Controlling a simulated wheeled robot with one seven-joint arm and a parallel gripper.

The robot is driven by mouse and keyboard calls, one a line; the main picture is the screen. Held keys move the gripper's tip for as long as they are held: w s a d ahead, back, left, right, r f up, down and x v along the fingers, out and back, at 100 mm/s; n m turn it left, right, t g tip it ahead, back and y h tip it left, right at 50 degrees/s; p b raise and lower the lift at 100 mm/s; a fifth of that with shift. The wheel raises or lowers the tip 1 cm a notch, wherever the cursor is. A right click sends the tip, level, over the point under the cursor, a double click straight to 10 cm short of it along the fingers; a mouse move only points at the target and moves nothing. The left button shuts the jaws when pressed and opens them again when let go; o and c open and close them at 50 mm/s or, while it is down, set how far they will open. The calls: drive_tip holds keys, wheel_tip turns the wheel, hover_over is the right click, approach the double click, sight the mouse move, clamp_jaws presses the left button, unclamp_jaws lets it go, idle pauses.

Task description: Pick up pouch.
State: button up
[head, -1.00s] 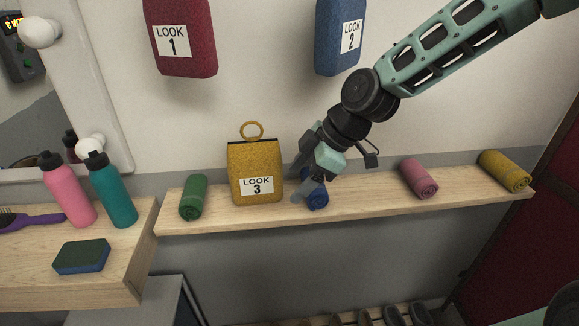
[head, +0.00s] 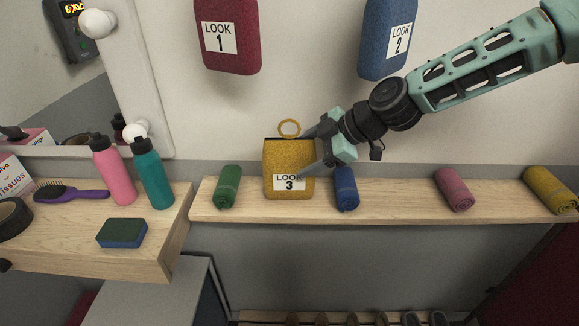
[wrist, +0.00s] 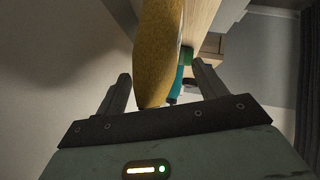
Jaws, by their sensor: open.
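A yellow pouch (head: 288,158) labelled LOOK 3, with a ring on top, stands upright on the wooden shelf. My gripper (head: 311,150) is at its right side in the head view, with the fingers pointing left. One finger overlaps the pouch's front right edge in that view. In the wrist view the yellow pouch (wrist: 157,50) lies between the two open fingers of my gripper (wrist: 163,85), with a gap on each side. A red pouch (head: 228,38) labelled LOOK 1 and a blue pouch (head: 388,40) labelled LOOK 2 hang on the wall above.
The shelf (head: 400,207) also holds a green roll (head: 228,187) left of the yellow pouch. A blue roll (head: 346,188), a pink roll (head: 455,190) and a yellow roll (head: 549,190) lie to the right. Bottles, a brush and a sponge (head: 122,233) are on the left counter.

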drive_tip(key=shift+x, duration=0.8)
drive_tip(key=shift+c, duration=0.3)
drive_tip(key=c, duration=1.4)
